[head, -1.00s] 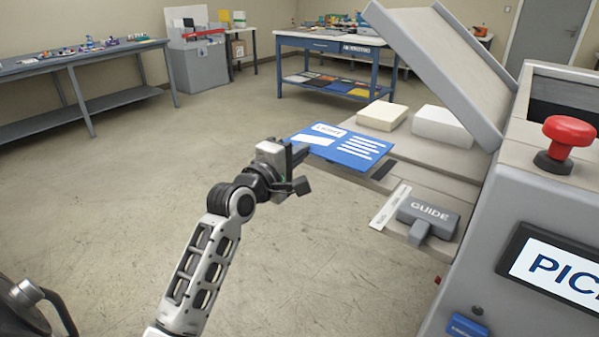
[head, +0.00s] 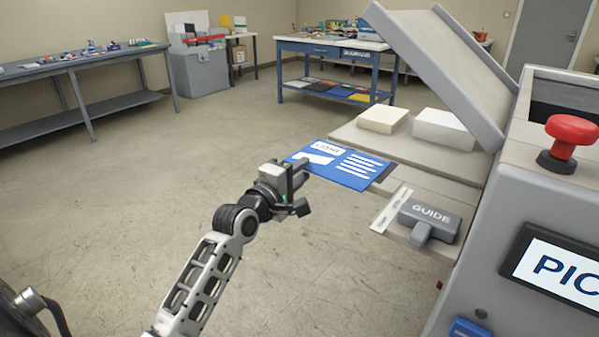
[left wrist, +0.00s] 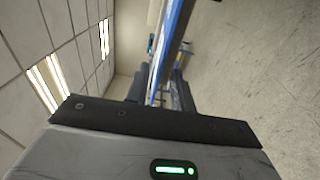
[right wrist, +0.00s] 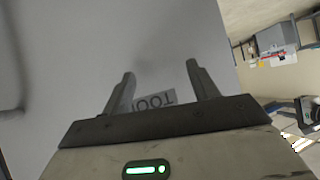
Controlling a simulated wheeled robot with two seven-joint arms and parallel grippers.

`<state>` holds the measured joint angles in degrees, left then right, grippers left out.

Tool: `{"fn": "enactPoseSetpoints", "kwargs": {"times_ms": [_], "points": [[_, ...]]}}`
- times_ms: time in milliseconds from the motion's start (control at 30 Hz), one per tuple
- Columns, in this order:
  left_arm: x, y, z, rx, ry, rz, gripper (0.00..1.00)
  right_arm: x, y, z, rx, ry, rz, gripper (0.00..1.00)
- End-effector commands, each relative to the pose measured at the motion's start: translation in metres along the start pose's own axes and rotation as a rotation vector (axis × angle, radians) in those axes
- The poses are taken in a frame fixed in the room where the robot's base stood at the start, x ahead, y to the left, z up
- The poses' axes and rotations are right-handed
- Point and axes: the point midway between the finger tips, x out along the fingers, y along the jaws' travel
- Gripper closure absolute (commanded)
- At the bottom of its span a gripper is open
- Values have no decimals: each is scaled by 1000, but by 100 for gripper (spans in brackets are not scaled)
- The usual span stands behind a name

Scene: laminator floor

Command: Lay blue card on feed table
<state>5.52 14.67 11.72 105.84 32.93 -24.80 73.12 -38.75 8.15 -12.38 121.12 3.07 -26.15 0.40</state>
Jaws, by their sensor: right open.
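The blue card (head: 345,170), with white print, juts from the left edge of the feed table (head: 440,163). Its right part overlaps the table beside a dark strip; whether it touches the surface I cannot tell. My left gripper (head: 298,178) is shut on the card's near left edge, out over the floor. In the left wrist view the card (left wrist: 174,40) shows edge-on as a blue strip between the fingers. My right gripper (right wrist: 162,90) is open and empty, facing a grey panel with a partly hidden label; it is outside the head view.
A grey block marked GUIDE (head: 430,218) and a pale strip (head: 391,210) sit at the table's near end. Two pale blocks (head: 382,119) lie farther back under the raised cover (head: 440,70). A red button (head: 567,135) tops the machine at right. The floor at left is clear.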

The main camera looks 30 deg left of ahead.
Motion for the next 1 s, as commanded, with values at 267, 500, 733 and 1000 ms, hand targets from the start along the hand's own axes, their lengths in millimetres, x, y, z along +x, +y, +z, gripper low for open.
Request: {"fn": "enactPoseSetpoints", "kwargs": {"times_ms": [267,500,733,1000], "points": [[-1,5,0,1,0,0,76,-1,0,-2,-3,-1,0,40],[-44,2,0,0,1,-3,76,0,0,0,-3,-1,0,40],[-92,2,0,0,0,-3,76,1,0,2,-1,-1,-1,40],[-119,3,0,0,-1,-1,76,2,0,2,2,3,-3,40]]}}
